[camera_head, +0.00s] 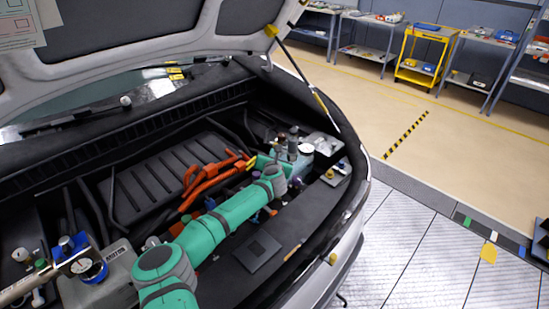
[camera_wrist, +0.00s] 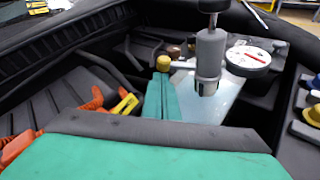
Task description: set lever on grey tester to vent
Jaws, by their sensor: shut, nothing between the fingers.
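The grey tester (camera_wrist: 210,60) stands ahead in the wrist view as an upright grey cylinder with a black top, next to a white round gauge (camera_wrist: 248,58) with a red mark. In the head view the tester (camera_head: 292,143) is at the far right of the engine bay. A yellow ball knob (camera_wrist: 163,63), apparently the end of its lever, sticks out left of the cylinder on a pale rod. My gripper (camera_wrist: 162,82) is shut and empty, its teal fingertips just below the knob in the picture. I cannot tell whether they touch. Any vent marking is not readable.
Orange cables (camera_head: 205,182) with a yellow clip (camera_wrist: 125,104) lie left of my gripper. A second fitting with a yellow knob (camera_wrist: 312,114) is at the right. The raised hood (camera_head: 130,50) hangs above. Another unit with a blue part (camera_head: 93,270) sits at lower left.

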